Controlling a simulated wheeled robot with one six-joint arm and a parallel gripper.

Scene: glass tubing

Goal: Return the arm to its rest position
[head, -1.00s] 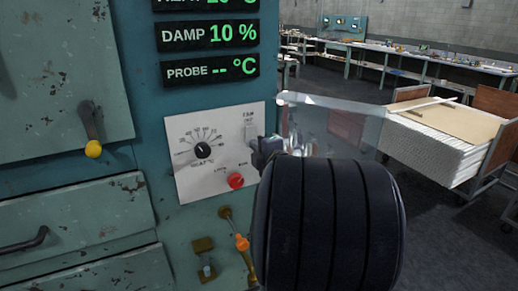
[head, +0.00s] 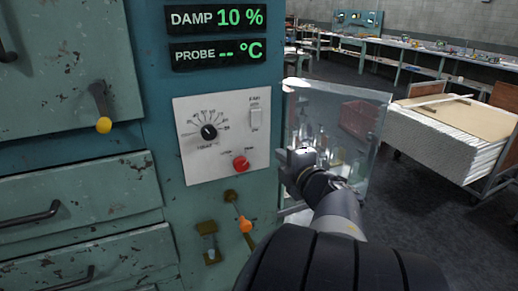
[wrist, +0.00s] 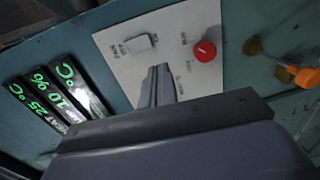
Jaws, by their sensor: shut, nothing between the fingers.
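My arm reaches up from the bottom of the head view. My gripper (head: 286,157) is in front of the right edge of the teal cabinet, just right of the white control panel (head: 223,170). In the wrist view my gripper (wrist: 161,78) shows as grey fingers closed together and empty, over the panel. The panel has a black dial (head: 209,132), a white rocker switch (head: 256,117) and a red button (head: 241,163); the red button also shows in the wrist view (wrist: 205,51). Whether the fingers touch the panel cannot be told.
A clear pane (head: 345,115) stands open right of the cabinet, close behind my gripper. An orange-handled lever (head: 246,226) and a brass latch (head: 208,243) are below the panel. A cart of white sheets (head: 445,140) stands right. Dark floor between is free.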

